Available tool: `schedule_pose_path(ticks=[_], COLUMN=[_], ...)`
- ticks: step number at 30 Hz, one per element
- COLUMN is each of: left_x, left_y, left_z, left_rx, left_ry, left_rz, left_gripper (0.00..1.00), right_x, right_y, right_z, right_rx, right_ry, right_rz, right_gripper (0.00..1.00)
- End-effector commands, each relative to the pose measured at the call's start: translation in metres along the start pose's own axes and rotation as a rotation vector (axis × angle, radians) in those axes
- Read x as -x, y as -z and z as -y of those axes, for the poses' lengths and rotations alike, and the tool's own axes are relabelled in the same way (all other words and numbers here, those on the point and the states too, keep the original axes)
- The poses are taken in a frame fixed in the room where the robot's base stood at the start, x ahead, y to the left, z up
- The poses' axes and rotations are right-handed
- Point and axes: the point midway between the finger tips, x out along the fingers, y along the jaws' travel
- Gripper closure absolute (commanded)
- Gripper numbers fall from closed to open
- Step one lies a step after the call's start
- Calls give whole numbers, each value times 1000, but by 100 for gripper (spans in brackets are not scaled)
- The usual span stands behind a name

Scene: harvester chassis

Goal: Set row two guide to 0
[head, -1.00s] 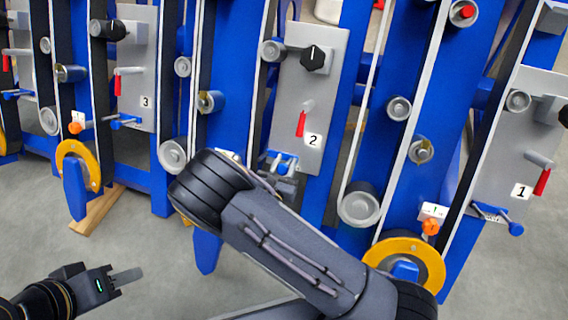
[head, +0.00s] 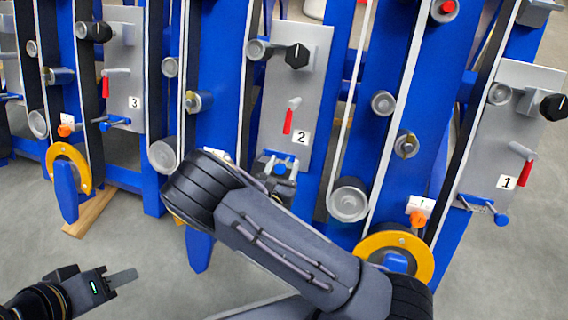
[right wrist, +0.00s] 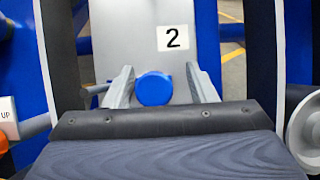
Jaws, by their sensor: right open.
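The row two panel (head: 309,90) is grey, marked 2, in the middle of the head view. It has a black knob (head: 297,56) at the top, a red-handled lever (head: 288,121) hanging down, and a blue round handle (right wrist: 154,89) at the bottom. I cannot tell which control is the guide or read any scale. My right gripper (right wrist: 163,88) is open, its fingers on either side of the blue handle, with visible gaps. The right arm partly hides this area in the head view. My left gripper (head: 121,281) is low at the left, away from the panels; its jaw state is unclear.
Similar panels marked 3 (head: 122,70) and 1 (head: 513,130) stand left and right. Blue uprights, belts and rollers (head: 348,199) flank panel 2. A yellow wheel (head: 420,262) is at lower right. The floor (head: 135,235) at lower left is mostly clear.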

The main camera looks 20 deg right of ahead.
Motion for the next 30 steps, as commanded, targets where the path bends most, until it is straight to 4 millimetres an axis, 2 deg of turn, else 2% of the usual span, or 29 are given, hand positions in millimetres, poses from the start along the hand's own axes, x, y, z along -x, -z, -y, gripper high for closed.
schedule_pose_path(ticks=[6, 12, 17, 30], left_x=[11, 16, 16, 16], left_y=[6, 8, 8, 8], left_z=[-5, -7, -7, -7], left_rx=[0, 0, 0, 0], left_ry=[0, 0, 0, 0], left_rz=[0, 0, 0, 0], left_gripper=[64, 64, 64, 64], right_x=[38, 64, 71, 71], right_y=[-2, -1, 0, 0], right_z=[0, 1, 1, 1], right_rx=[3, 2, 2, 2], right_ry=[-4, -1, 1, 1], right_rz=[-1, 0, 0, 0], right_gripper=[49, 49, 49, 49])
